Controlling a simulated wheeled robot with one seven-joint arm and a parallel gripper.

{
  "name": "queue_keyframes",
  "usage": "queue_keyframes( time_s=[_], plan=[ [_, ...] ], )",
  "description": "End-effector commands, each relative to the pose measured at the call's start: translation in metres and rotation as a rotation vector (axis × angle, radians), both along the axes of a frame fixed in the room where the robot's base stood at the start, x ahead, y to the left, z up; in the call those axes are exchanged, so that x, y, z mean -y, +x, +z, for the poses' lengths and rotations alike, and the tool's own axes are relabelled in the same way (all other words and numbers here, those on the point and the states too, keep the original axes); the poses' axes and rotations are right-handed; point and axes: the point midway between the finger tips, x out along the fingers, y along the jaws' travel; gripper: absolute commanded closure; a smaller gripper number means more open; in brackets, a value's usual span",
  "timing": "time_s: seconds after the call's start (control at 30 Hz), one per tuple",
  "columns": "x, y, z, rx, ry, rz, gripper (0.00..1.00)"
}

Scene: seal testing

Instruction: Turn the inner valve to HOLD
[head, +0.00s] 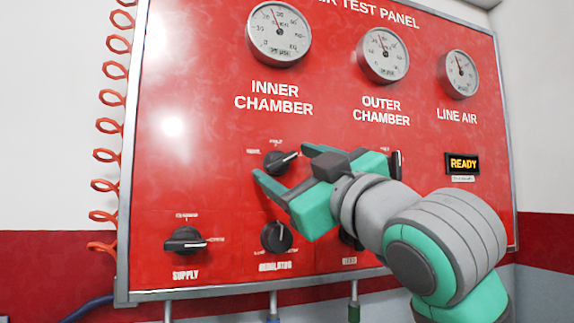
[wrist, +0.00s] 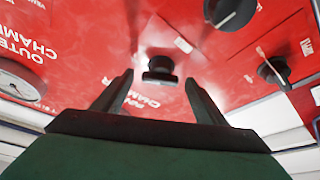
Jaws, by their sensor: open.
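The inner valve (head: 280,161) is a dark round knob under the INNER CHAMBER lettering on the red panel. Its bar handle lies across, with a pale mark at the right end, pointing right and slightly up. Small labels stand to its left and above it, too small to read surely; any label at right is hidden by my gripper. My gripper (head: 284,164) is open, one finger at lower left of the knob and one at upper right. In the wrist view the knob (wrist: 160,70) shows between and beyond the spread fingers (wrist: 158,78), with a gap on each side.
The supply knob (head: 185,240) and regulator knob (head: 276,237) sit lower on the panel. Another knob (head: 397,164) is partly behind my arm. Three gauges, including the inner chamber gauge (head: 279,33), line the top. A READY display (head: 462,164) is at right. An orange coiled hose (head: 107,130) hangs at left.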

Motion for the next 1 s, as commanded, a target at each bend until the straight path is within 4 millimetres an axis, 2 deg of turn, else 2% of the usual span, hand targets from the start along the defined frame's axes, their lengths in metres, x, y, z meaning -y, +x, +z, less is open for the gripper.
queue_keyframes(
  time_s=[0.4, 0.57, 0.6, 1.0],
  plan=[
    [-0.0046, 0.0064, 0.0025, 0.001, 0.000, 0.001, 0.34],
    [-0.0045, 0.0064, 0.0024, 0.001, 0.000, 0.001, 0.73],
    [-0.0045, 0.0062, 0.0024, 0.001, 0.000, 0.001, 0.76],
    [-0.0034, 0.0066, 0.0028, 0.020, -0.064, 0.000, 0.76]
  ],
)
